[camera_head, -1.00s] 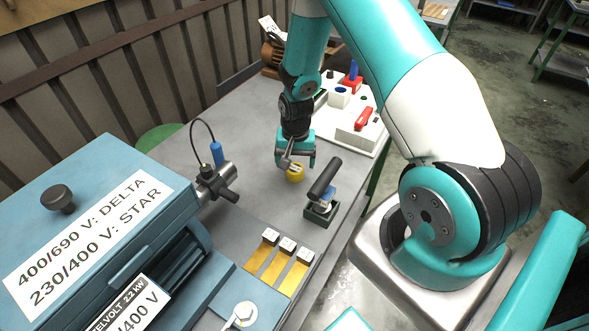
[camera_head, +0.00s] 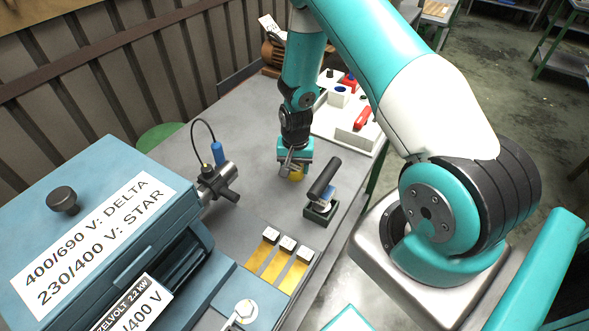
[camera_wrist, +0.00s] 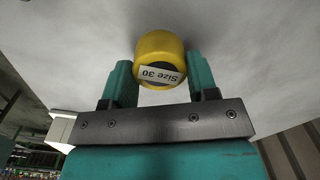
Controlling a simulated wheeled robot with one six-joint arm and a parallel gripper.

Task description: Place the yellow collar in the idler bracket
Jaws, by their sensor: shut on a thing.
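The yellow collar (camera_head: 297,175) is low over the grey bench, near its middle, and mostly hidden by my gripper (camera_head: 293,170) in the head view. In the wrist view the collar (camera_wrist: 160,48) shows a label reading "Size 30" on its near face. My gripper (camera_wrist: 160,75) has one teal finger on each side of it and is shut on it. I cannot tell whether the collar touches the bench. I cannot tell which part is the idler bracket.
A metal fitting (camera_head: 216,183) with a blue-capped cable is to the left, beside a blue machine box (camera_head: 110,220). Small white blocks on brass strips (camera_head: 272,262) lie in front. A white switch panel (camera_head: 340,118) is behind right. Bench between the fitting and my gripper is clear.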

